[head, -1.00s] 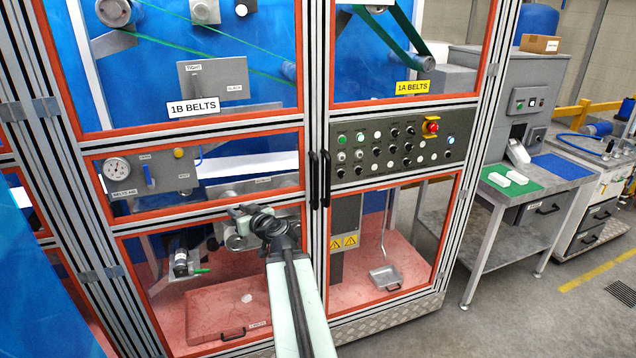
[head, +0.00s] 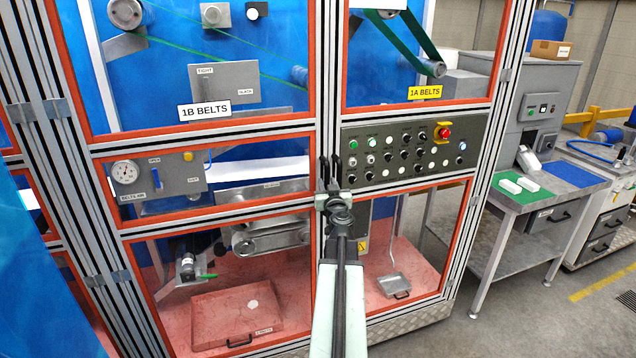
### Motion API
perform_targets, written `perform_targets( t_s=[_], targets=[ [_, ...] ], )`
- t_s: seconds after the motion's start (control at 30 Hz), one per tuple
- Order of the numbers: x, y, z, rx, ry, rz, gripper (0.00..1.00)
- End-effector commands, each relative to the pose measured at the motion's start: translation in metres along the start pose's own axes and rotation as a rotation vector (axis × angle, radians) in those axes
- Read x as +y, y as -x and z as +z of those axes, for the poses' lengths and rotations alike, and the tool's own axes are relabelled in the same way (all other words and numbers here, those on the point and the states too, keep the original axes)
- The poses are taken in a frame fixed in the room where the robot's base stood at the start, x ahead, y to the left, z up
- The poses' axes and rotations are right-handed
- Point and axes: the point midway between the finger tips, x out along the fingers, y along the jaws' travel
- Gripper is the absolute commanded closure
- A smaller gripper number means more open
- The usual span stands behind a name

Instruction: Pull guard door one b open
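Guard door 1B is the left framed door, with a clear panel, an orange-red inner edge (head: 210,130) and a "1B BELTS" label (head: 204,109). It looks shut, its right edge against the centre posts. Its dark vertical handle (head: 323,170) stands at that edge, beside the matching handle (head: 336,169) of the 1A door. My gripper (head: 332,190) is in front of the lower part of these handles and hides it. I cannot tell whether it touches either handle, or whether its fingers are open or shut.
Door 1A, with a yellow "1A BELTS" label (head: 424,92), and a button panel (head: 412,148) with a red stop button lie just right of the handles. A grey workbench (head: 530,197) stands farther right. Open floor (head: 500,320) shows at lower right.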

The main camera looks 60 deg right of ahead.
Motion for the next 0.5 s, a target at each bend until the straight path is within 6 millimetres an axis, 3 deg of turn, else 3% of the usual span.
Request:
perform_targets(
  t_s=[0.27,0.3,0.4,0.5],
  targets=[
    [0.003,-0.0065,0.0,0.0,0.0,0.0,0.72],
    [0.0026,-0.0065,0.0,0.0,0.0,-0.001,0.75],
    [0.002,-0.0066,0.0,0.0,0.0,-0.001,1.0],
    [0.0018,-0.0066,0.0,0.0,0.0,-0.001,1.0]
  ],
)
